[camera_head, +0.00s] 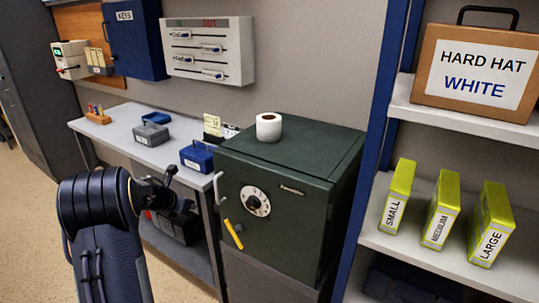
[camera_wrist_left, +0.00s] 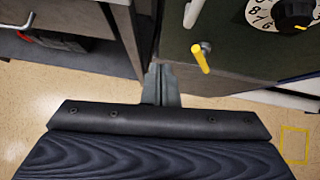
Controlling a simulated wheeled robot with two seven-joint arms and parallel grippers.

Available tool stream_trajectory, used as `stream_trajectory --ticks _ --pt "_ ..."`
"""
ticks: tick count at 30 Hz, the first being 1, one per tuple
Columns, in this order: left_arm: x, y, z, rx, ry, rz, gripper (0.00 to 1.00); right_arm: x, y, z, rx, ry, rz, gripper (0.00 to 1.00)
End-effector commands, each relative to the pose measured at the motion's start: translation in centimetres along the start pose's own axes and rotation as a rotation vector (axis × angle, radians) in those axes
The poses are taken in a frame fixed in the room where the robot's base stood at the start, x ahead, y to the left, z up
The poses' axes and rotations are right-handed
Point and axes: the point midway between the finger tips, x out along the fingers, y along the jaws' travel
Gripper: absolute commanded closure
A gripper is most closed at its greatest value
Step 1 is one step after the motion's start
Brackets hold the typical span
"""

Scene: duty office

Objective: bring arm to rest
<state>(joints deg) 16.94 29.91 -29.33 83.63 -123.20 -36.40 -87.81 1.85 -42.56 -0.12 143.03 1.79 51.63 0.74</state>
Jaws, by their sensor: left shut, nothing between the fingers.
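My left arm comes in from the lower left in the head view, with its dark wrist in front of the desk. My left gripper (camera_head: 172,172) points toward the desk's right end and the safe. In the left wrist view the gripper (camera_wrist_left: 161,72) has its two grey fingers together, with nothing between them. It is apart from the safe's yellow handle (camera_wrist_left: 200,57), which is to its right. My right gripper is in neither view.
The green safe (camera_head: 280,215) has a dial and carries a white roll (camera_head: 269,127). Left of it the grey desk (camera_head: 120,136) holds a blue box (camera_head: 197,157). The shelf at right (camera_head: 430,262) holds yellow boxes and a hard hat box (camera_head: 425,62). Speckled floor is clear at lower left.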

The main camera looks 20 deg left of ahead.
Motion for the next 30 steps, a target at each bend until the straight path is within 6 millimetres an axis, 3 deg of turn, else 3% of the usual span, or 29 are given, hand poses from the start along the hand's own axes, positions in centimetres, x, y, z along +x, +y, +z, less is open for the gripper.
stream_trajectory --ticks 4,7,11,14,17,21,27,28,30 --pt "-0.4 -0.1 0.5 -0.033 -0.021 0.008 1.0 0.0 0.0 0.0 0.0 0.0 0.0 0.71" --pt "-2.4 -0.3 3.0 -0.207 -0.123 0.047 1.0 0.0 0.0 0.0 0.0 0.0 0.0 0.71" --pt "-8.2 -0.8 6.9 -0.721 -0.356 0.101 1.0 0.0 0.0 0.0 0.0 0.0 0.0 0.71" --pt "-13.2 -2.2 7.2 -1.25 -0.495 0.092 1.0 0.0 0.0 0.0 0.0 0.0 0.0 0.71" --pt "-17.1 -5.2 4.7 -1.782 -0.536 0.058 1.0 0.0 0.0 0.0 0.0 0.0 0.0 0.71" --pt "-20.6 -12.4 -1.7 -2.477 -0.398 0.04 1.0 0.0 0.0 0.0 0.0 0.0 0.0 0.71" --pt "-23.5 -23.7 -10.2 -3.107 -0.001 0.19 1.0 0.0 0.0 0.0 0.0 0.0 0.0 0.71" --pt "-23.9 -25.2 -11.2 3.1 -0.059 -0.221 1.0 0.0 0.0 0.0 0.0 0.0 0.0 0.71" --pt "-24.8 -28.0 -13.3 2.97 -0.17 -0.283 1.0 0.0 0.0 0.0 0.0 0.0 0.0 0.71"
